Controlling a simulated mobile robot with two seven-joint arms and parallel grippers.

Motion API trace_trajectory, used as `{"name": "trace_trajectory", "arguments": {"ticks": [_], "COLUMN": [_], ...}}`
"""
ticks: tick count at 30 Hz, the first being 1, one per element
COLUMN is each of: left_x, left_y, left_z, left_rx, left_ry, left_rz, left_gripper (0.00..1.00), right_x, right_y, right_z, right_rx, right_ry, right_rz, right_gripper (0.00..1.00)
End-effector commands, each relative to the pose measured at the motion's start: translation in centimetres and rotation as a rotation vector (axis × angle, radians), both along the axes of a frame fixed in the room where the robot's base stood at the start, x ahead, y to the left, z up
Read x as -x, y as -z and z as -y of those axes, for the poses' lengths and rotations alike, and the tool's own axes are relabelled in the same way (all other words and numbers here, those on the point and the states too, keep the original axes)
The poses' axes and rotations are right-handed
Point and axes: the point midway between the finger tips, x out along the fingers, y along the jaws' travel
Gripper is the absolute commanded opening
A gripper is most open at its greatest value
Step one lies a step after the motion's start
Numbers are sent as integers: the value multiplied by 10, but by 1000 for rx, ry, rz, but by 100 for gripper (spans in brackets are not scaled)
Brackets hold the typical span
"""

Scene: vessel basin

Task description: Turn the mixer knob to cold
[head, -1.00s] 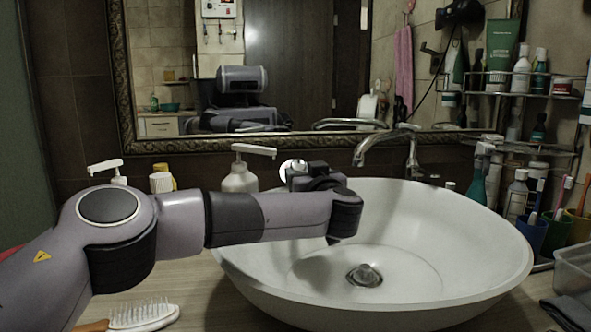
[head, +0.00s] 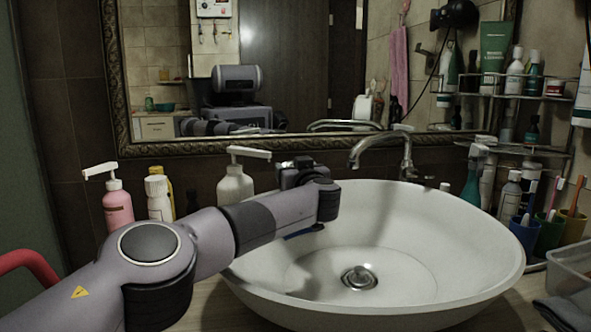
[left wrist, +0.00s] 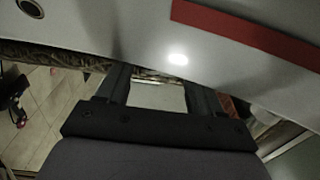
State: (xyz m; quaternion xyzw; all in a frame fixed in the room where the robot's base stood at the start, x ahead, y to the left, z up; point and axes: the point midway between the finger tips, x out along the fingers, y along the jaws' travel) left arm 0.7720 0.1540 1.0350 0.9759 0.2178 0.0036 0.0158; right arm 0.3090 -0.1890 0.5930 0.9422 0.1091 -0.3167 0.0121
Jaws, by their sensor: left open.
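The chrome mixer (head: 382,150) stands behind the white basin, its spout curving left over the bowl (head: 470,265). A small lever or knob (head: 403,128) shows on its top; its exact setting cannot be told. My left gripper (head: 303,172) is over the basin's back left rim, left of the mixer and apart from it. Its fingers are largely hidden by my wrist in the head view. In the left wrist view the two fingers (left wrist: 158,88) are spread with nothing between them. The mixer is not clear in that view. My right gripper is not seen.
A white pump bottle (head: 235,185) stands close behind my left wrist. A pink pump bottle (head: 117,205) is at the left. A wire rack (head: 545,150) with toiletries and several toothbrush cups fill the right. The framed mirror (head: 300,143) hangs behind the mixer.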

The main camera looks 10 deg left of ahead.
Motion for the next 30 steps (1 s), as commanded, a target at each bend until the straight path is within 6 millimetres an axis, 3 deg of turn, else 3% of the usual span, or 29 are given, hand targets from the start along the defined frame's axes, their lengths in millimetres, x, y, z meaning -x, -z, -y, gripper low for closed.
{"name": "trace_trajectory", "arguments": {"ticks": [10, 15, 30], "left_x": [-1, -1, -1], "left_y": [0, 0, -2], "left_z": [0, 0, -3], "left_rx": [0, 0, -82], "left_ry": [1, 1, 108], "left_rz": [0, 0, -29], "left_gripper": [63, 10, 10], "right_x": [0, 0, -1], "right_y": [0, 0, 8], "right_z": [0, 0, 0], "right_rx": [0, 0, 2], "right_ry": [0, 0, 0], "right_rz": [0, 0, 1], "right_gripper": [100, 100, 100]}}
